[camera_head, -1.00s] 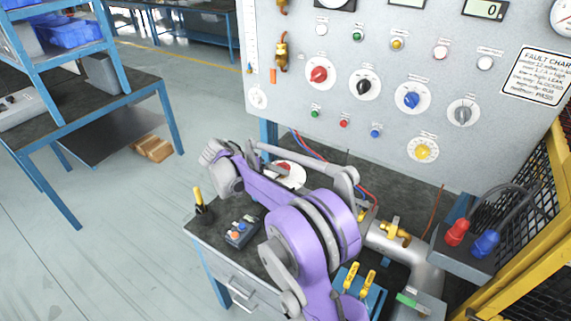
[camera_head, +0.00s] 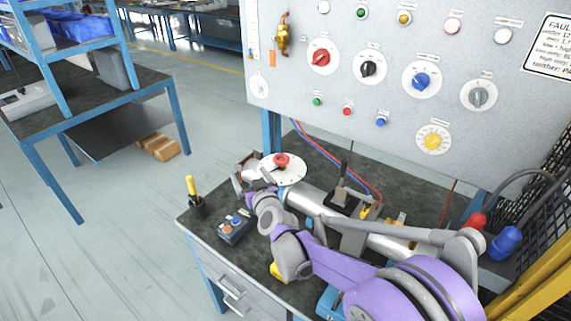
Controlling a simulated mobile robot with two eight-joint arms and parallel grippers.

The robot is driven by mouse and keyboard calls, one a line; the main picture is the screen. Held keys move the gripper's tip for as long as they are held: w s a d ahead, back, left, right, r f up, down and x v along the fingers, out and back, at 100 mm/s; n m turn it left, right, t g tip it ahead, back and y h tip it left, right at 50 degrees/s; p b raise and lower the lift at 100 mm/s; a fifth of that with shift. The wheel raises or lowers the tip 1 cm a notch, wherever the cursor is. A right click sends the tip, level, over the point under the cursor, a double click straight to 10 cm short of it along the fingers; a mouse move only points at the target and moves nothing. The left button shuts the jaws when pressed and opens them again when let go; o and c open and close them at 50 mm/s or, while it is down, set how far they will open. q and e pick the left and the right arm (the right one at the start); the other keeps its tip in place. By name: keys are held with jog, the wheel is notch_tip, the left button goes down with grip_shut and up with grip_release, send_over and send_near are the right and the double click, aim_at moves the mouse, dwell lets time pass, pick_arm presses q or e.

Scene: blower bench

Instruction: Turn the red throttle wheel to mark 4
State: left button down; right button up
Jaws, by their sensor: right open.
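The marks on the plate are too small to read. My right gripper (camera_head: 252,176) is open and empty, at the left edge of the plate and to the lower left of the red wheel. Whether it touches the plate I cannot tell. My right arm comes in from the lower right across the bench. My left gripper is not in view.
The upright panel (camera_head: 300,100) behind carries several knobs, including a red one (camera_head: 321,57). A control box (camera_head: 235,230) and a yellow-handled tool in a holder (camera_head: 194,196) stand at the bench's left. A black lever (camera_head: 343,180) stands right of the wheel.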

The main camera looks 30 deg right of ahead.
aim_at(281, 154)
jog(key=s+d+m+h, duration=0.1)
jog(key=d+h, duration=0.1)
jog(key=s+d+m+h+b, duration=0.1)
jog(key=d, duration=0.2)
jog(key=s+d+f+m+h, duration=0.1)
jog(key=d+h, duration=0.1)
jog(key=d, duration=0.1)
jog(key=shift+s+d+f+h, duration=0.1)
jog(key=shift+s+d+h, duration=0.1)
jog(key=shift+d+h, duration=0.1)
jog(key=shift+d+m+h, duration=0.3)
jog(key=p+x, duration=0.1)
jog(key=x, duration=0.9)
jog(key=shift+w+d, duration=0.1)
jog(key=shift+w, duration=0.15)
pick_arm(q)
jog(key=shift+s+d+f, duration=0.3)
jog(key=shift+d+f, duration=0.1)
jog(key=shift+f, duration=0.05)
